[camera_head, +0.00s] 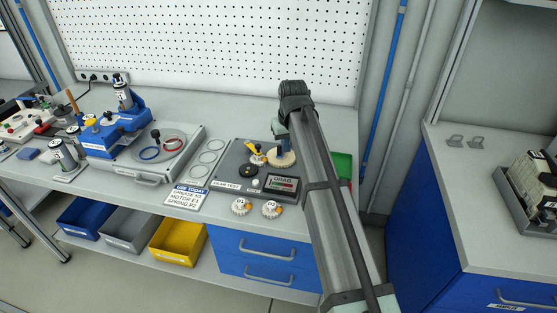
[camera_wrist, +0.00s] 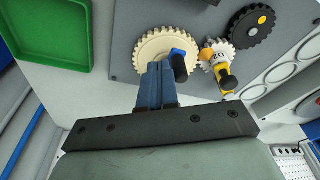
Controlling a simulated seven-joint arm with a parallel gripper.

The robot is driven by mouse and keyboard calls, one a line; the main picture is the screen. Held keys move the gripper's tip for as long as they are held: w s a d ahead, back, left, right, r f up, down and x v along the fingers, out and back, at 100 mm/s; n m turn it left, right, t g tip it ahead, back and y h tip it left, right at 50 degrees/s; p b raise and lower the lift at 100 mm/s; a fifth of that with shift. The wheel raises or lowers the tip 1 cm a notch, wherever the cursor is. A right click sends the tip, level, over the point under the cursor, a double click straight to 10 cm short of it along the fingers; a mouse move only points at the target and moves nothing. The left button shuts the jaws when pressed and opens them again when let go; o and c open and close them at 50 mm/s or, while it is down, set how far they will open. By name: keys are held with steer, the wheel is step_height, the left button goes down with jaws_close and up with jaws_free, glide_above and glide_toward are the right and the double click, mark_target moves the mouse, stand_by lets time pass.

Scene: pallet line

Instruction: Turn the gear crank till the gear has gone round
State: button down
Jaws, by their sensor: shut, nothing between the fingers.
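A large cream gear (camera_wrist: 158,44) lies on the grey gear test board (camera_wrist: 125,70). A blue piece with a dark knob (camera_wrist: 179,66) shows over its edge. Beside it, a small white gear carries a yellow crank with a black-ended handle (camera_wrist: 228,79). A black gear (camera_wrist: 252,27) sits past that. In the head view the yellow crank (camera_head: 256,152) is left of the cream gear (camera_head: 284,159). My gripper (camera_wrist: 158,72) is shut and empty. Its blue fingers point over the cream gear's edge, close by the dark knob; I cannot tell whether they touch. It also shows in the head view (camera_head: 281,139).
A drag gauge (camera_head: 283,183) is on the board's front. Loose white gears (camera_head: 241,207) lie on the bench before it. A green tray (camera_head: 343,166) is right of my arm. A grey tray with red and blue rings (camera_head: 160,174) is left of the board.

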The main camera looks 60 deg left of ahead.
steer(key=shift+s+d+f, duration=0.1)
steer(key=shift+d+f, duration=0.05)
steer(key=shift+f, duration=0.9)
steer(key=shift+s, duration=0.2)
